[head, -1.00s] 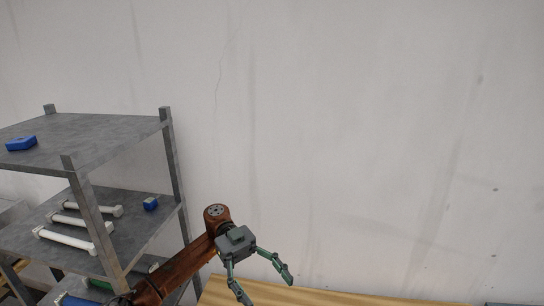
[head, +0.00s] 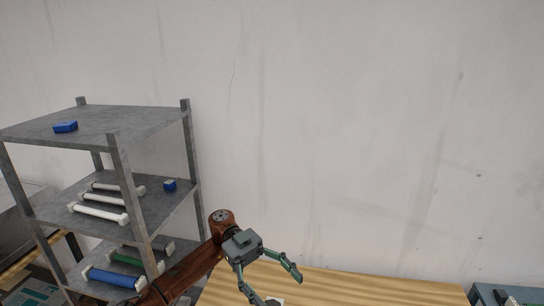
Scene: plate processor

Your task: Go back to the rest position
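My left gripper (head: 272,287) is at the lower middle of the head view, on the brown arm that comes in from the lower left. Its two green fingers are spread apart with nothing between them. It hangs over the near side of the wooden table (head: 340,287). A small dark and white item (head: 273,301) shows at the bottom edge near the fingertips; I cannot tell what it is. My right gripper is not in view.
A grey metal shelf (head: 110,122) stands left, close to my arm. It bears a blue block (head: 65,127), white bars (head: 98,213), a small blue box (head: 169,185), and blue (head: 112,278) and green (head: 125,258) bars. A grey-blue device (head: 508,294) is at the lower right.

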